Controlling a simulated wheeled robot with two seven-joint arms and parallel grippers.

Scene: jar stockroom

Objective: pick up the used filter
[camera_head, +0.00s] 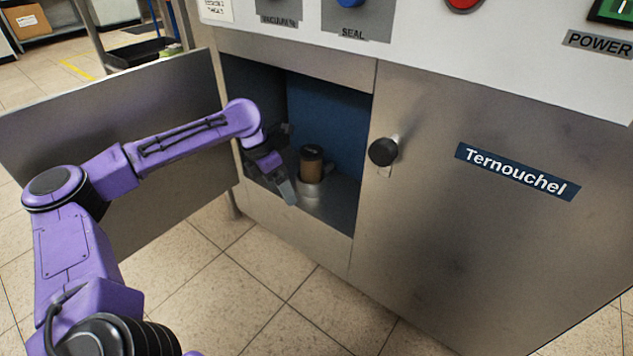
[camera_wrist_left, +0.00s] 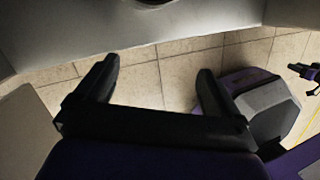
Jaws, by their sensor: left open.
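The used filter (camera_head: 311,168) is a brown cylinder with a dark top. It stands upright in a light metal seat on the floor of an open compartment (camera_head: 330,115) in the steel machine. My left gripper (camera_head: 286,184) is at the compartment's opening, just left of the filter and apart from it in the head view. In the left wrist view the left gripper (camera_wrist_left: 157,80) is open, with nothing between its two dark fingers. My right gripper is not in view.
The compartment's door (camera_head: 120,150) stands swung open to the left, behind my left arm. A black knob (camera_head: 383,151) sticks out right of the opening, beside a "Ternouchel" label (camera_head: 517,172). A black tray (camera_head: 140,53) is at the upper left. Tiled floor (camera_head: 240,270) in front is clear.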

